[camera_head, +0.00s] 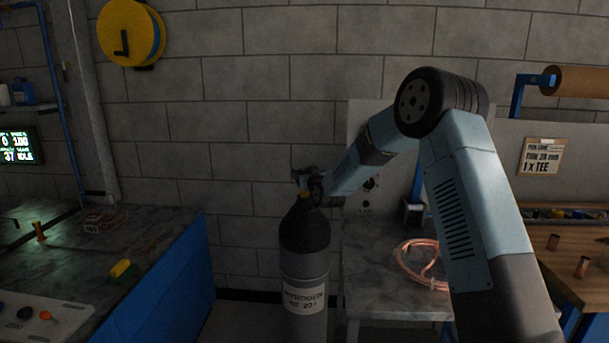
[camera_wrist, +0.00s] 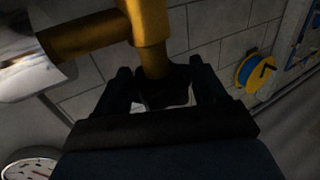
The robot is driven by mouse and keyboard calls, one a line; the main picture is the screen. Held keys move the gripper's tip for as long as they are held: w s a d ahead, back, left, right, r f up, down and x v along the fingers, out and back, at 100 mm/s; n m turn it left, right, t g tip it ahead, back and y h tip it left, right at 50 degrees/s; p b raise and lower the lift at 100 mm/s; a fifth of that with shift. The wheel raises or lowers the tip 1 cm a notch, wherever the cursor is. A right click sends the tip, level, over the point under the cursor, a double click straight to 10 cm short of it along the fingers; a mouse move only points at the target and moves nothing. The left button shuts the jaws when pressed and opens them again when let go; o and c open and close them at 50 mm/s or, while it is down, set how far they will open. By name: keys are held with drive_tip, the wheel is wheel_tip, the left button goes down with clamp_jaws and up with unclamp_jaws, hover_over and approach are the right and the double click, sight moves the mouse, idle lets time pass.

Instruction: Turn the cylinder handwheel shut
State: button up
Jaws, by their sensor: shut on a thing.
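The nitrogen cylinder (camera_head: 304,262) stands upright on the floor, with a dark shoulder and a paper label on its grey body. My arm reaches from the right to its top, where my gripper (camera_head: 308,178) sits at the valve. In the wrist view the brass valve body (camera_wrist: 151,25) comes down from the top, and its stem ends at the black handwheel (camera_wrist: 165,93). My gripper's two fingers (camera_wrist: 168,95) stand on either side of the handwheel and are shut on it. In the head view the handwheel is too small and dark to tell apart from the gripper.
A pressure gauge (camera_wrist: 29,165) and a shiny metal part (camera_wrist: 20,65) are close by in the wrist view. A bench (camera_head: 180,262) stands left of the cylinder. A marble-topped table (camera_head: 375,285) with a copper coil (camera_head: 408,262) stands to the right. A block wall is behind.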

drive_tip(key=m+t+h, duration=0.1)
drive_tip(key=m+h, duration=0.2)
drive_tip(key=h, duration=0.1)
drive_tip(key=shift+a+r+h, duration=0.1)
drive_tip(key=shift+a+h, duration=0.05)
drive_tip(key=shift+h, duration=0.25)
drive_tip(key=m+h, duration=0.4)
drive_tip(key=h, duration=0.2)
drive_tip(key=m+g+h, duration=0.1)
drive_tip(key=m+h, duration=0.1)
drive_tip(key=h, duration=0.1)
drive_tip(key=m+g+h, duration=0.1)
drive_tip(key=m+h, duration=0.1)
drive_tip(key=h, duration=0.1)
drive_tip(key=shift+m+g+h, duration=0.3)
drive_tip(key=shift+m+g, duration=0.1)
drive_tip(key=shift+m+g+h, duration=1)
drive_tip(key=shift+g+h, duration=0.1)
drive_tip(key=shift+h, duration=0.2)
drive_tip(key=shift+r+g, duration=0.1)
drive_tip(key=shift+g, duration=0.2)
drive_tip(key=o, duration=1)
drive_tip(key=shift+c, duration=0.2)
drive_tip(key=v, duration=1.3)
drive_tip(key=shift+s+a+f, duration=0.2)
drive_tip(key=shift+a+f, duration=0.05)
drive_tip(key=shift+f, duration=0.1)
